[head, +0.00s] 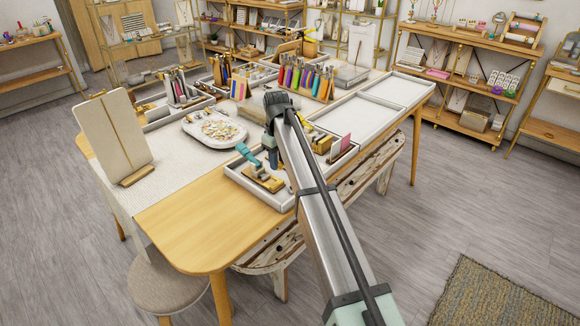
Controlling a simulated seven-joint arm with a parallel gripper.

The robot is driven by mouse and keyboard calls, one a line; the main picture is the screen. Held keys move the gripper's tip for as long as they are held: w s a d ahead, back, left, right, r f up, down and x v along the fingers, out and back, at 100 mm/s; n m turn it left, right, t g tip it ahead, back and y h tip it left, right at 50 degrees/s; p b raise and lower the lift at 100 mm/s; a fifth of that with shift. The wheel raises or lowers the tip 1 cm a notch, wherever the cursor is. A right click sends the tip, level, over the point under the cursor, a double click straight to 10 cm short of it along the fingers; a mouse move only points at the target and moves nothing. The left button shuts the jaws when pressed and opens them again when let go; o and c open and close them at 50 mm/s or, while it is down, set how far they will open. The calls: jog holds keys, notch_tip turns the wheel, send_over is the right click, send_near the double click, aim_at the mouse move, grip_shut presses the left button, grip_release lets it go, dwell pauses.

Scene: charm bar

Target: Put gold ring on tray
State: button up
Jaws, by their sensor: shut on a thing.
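My gripper (270,142) is at the far end of my arm, over the middle of the table beside the front tool tray. My wrist hides most of its fingers. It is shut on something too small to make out. I cannot pick out a gold ring in this view. Several white trays lie on the table. Two bare ones are an empty tray (352,119) right of my wrist and another (397,91) behind it. A white oval tray (190,132) left of my gripper holds small multicoloured charms (221,130).
The front tray (275,200) holds a teal-handled tool (246,153) and wooden blocks. A rack of coloured pliers (305,78) stands behind my wrist. A beige display board (114,135) stands upright at the left. The table's front left corner (200,225) is bare.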

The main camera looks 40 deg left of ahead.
jog(key=w+d+r, duration=0.1)
jog(key=w+d, duration=0.2)
jog(key=w, duration=0.4)
jog(key=w+d+r, duration=0.1)
jog(key=w+d, duration=0.2)
jog(key=w, duration=0.5)
jog(key=shift+r, duration=0.15)
jog(key=shift+d, duration=0.1)
jog(key=shift+f, duration=2.5)
jog(key=shift+f+n, duration=0.4)
jog(key=shift+f, duration=1.05)
dwell(1.3)
jog(key=o, duration=1)
